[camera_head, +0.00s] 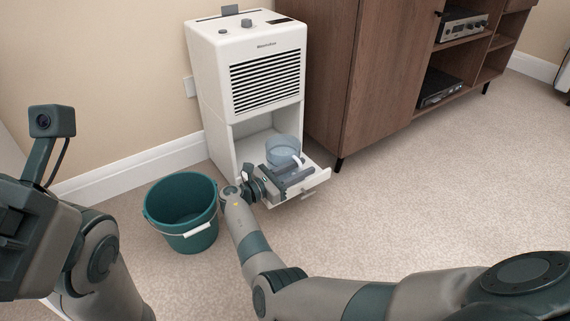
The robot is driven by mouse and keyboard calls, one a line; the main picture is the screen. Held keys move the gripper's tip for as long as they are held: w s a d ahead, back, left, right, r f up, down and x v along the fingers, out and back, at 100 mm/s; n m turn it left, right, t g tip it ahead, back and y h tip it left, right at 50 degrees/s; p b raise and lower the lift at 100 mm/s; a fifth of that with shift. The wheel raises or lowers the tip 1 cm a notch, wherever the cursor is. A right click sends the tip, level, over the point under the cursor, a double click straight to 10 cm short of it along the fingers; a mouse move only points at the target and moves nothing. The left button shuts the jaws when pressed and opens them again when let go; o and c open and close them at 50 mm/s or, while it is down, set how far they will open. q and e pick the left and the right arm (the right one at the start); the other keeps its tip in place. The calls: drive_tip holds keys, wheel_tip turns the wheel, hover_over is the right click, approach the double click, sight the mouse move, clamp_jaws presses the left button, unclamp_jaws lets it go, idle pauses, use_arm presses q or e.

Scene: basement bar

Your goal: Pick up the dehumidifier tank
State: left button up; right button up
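The dehumidifier tank (284,149) is a clear bluish round container with a white handle (297,160). It stands in the open lower bay of the white dehumidifier (256,65), over the pulled-out drawer front (318,181). My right gripper (293,174) reaches over the drawer front, just in front of the tank and close to its handle. Its fingers are small and partly overlap the tank's base, so I cannot tell whether they touch it or how far apart they are. My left gripper's body (35,240) is at the left edge, far from the tank; its fingertips do not show.
A teal bucket (182,238) with a white handle stands on the carpet left of my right forearm. A brown wooden cabinet (365,75) with electronics on its shelves stands right of the dehumidifier. The carpet (430,190) in front of the cabinet is clear.

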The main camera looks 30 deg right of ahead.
clamp_jaws()
idle(0.9)
idle(0.4)
drive_tip(key=shift+r, duration=0.1)
